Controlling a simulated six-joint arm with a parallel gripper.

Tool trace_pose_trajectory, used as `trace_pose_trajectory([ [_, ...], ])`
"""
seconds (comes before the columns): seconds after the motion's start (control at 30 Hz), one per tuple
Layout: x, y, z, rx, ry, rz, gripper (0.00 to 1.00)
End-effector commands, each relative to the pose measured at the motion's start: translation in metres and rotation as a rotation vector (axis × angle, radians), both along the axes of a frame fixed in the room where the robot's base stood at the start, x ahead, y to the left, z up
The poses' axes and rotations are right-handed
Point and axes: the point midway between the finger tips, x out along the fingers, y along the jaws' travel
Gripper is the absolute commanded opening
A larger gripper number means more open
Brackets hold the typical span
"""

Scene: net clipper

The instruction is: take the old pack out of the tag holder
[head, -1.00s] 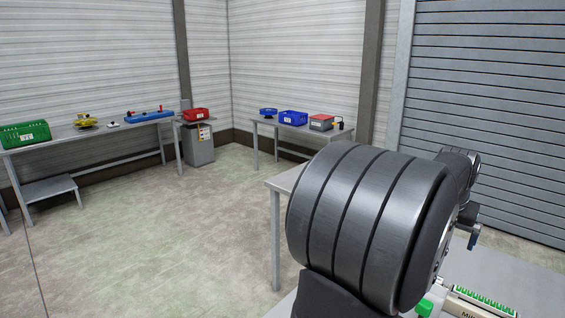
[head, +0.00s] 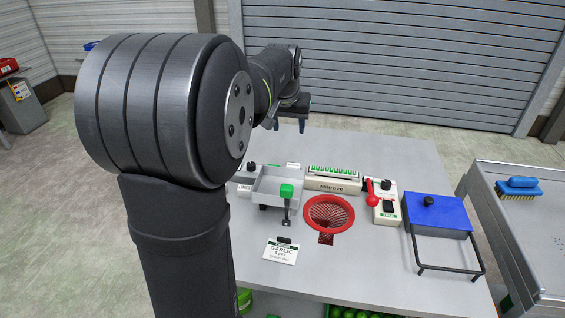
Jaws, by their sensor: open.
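A beige holder (head: 333,185) marked with a brand name stands at the middle of the table's back half, with a white-edged pack of green tags (head: 333,170) along its top. It looks like the tag holder. My gripper (head: 290,127) points down with its two fingers apart and empty. It is above the table's far edge, up and left of the holder, not touching it. My arm hides part of the table's left side.
A grey tray with a green-knobbed lever (head: 286,191), a red-rimmed net funnel (head: 329,213), a red lever unit (head: 385,208) and a blue-topped stand (head: 438,215) crowd the table. A garlic sign (head: 281,251) stands in front. A brush (head: 519,187) lies on the right-hand cart (head: 540,255).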

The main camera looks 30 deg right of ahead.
Motion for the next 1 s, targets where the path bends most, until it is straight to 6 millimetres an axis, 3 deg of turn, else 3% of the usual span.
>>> trace_pose_trajectory([
  [0.1,0.008,-0.006,-0.033,0.008,0.008,0.001,0.53],
  [0.33,0.017,-0.014,-0.064,0.008,0.008,0.0,0.53],
  [0.7,0.038,-0.036,-0.136,0.008,0.008,0.0,0.53],
  [1.0,0.046,-0.044,-0.158,0.006,0.006,0.0,0.53],
])
